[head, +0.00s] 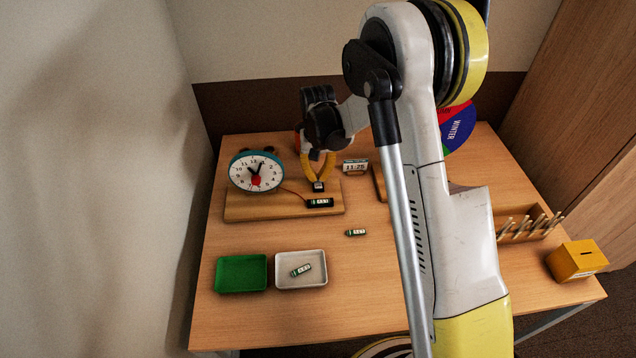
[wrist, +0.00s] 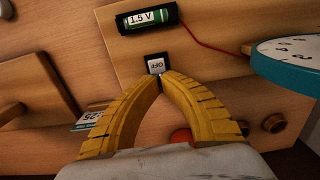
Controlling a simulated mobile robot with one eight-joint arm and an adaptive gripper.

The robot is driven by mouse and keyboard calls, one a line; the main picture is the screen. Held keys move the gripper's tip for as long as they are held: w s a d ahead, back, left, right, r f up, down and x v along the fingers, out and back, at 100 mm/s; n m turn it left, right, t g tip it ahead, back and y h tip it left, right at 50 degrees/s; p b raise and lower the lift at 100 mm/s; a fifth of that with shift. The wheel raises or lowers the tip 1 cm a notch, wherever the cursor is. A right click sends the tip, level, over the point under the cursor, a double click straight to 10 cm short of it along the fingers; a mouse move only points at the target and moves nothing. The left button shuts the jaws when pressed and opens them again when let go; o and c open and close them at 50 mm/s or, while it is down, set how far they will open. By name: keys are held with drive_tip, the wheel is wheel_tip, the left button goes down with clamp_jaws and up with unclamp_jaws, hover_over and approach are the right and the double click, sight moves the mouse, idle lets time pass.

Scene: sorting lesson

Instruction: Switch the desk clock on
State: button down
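The desk clock (head: 257,173) has a white face and teal rim and stands at the left of a wooden board (head: 240,212). Its rim also shows in the wrist view (wrist: 285,76). A battery (head: 320,202) marked 1.5 V lies in a black holder on the board, with a red wire running toward the clock. A small switch (wrist: 156,63) near the holder shows "OFF". My gripper (wrist: 160,79) has its yellow fingertips together at the switch's edge; contact cannot be told. In the head view my gripper (head: 319,178) is above the board.
A green tray (head: 241,288), a white tray (head: 301,283) with a battery (head: 301,270), and a loose battery (head: 356,233) are at the front. A peg rack (head: 522,236) and yellow box (head: 577,261) are at right.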

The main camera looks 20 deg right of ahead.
sight(318, 181)
drive_tip(key=shift+r+p, duration=1.75)
drive_tip(key=shift+r, duration=1.4)
drive_tip(key=shift+r, duration=0.15)
drive_tip(key=s+r+n+t, duration=0.1)
drive_tip(key=s+r+t, duration=0.1)
drive_tip(key=s+r, duration=0.55)
drive_tip(key=s+r+t, duration=0.1)
drive_tip(key=s+r, duration=0.3)
drive_tip(key=r, duration=0.6)
drive_tip(key=s+r+n+t, duration=0.1)
drive_tip(key=s+t, duration=0.3)
drive_tip(key=s, duration=1)
drive_tip(key=shift+s+r, duration=0.2)
drive_tip(key=shift+r, duration=0.25)
